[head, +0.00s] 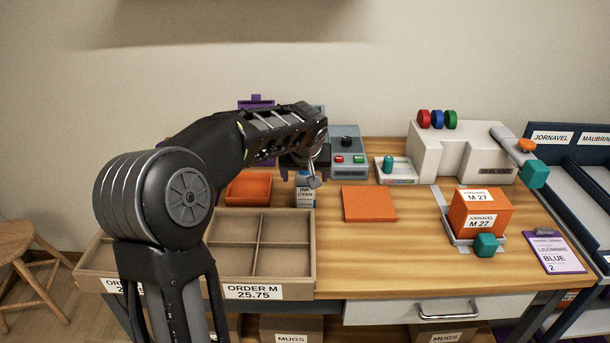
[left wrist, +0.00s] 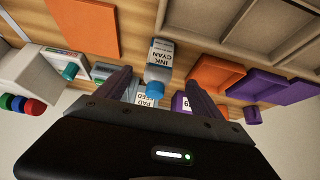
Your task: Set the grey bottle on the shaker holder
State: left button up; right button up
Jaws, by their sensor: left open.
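The grey bottle (head: 304,198), labelled INK CYAN, stands on the table between the orange tray and the orange pad in the head view. In the left wrist view the grey bottle (left wrist: 159,58) shows its blue cap towards me, between my fingers in the picture. My left gripper (head: 314,182) is open and empty, close to the bottle's top; it also shows in the left wrist view (left wrist: 158,80). I cannot tell whether the fingers touch the bottle. No shaker holder can be made out for sure; my arm covers part of the back of the table. My right gripper is not in view.
A grey box with buttons (head: 347,158) stands behind. An orange tray (head: 249,187) is left of the bottle, an orange pad (head: 369,204) right. A divided wooden tray (head: 283,244) lies in front. A white sealing machine (head: 455,155) and orange box (head: 482,214) stand further right.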

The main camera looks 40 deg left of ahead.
pick_arm(q)
jog(key=w+d+r+n+t+h+b, duration=0.3)
jog(key=w+d+n+t+b, duration=0.85)
jog(key=b, duration=0.65)
jog(key=s+a+f+n+g+y+b, duration=0.1)
jog(key=s+a+n+y+b, duration=0.4)
jog(key=n, duration=0.7)
jog(key=s+a+f+n+g+y+b, duration=0.1)
jog(key=s+a+n+y+b, duration=0.3)
jog(key=n, duration=0.8)
jog(key=s+a+b, duration=0.2)
jog(key=shift+s+a+f+n+y+b, duration=0.15)
jog(key=shift+s+f+n+y+b, duration=0.15)
jog(key=shift+s+n+y+b, duration=0.1)
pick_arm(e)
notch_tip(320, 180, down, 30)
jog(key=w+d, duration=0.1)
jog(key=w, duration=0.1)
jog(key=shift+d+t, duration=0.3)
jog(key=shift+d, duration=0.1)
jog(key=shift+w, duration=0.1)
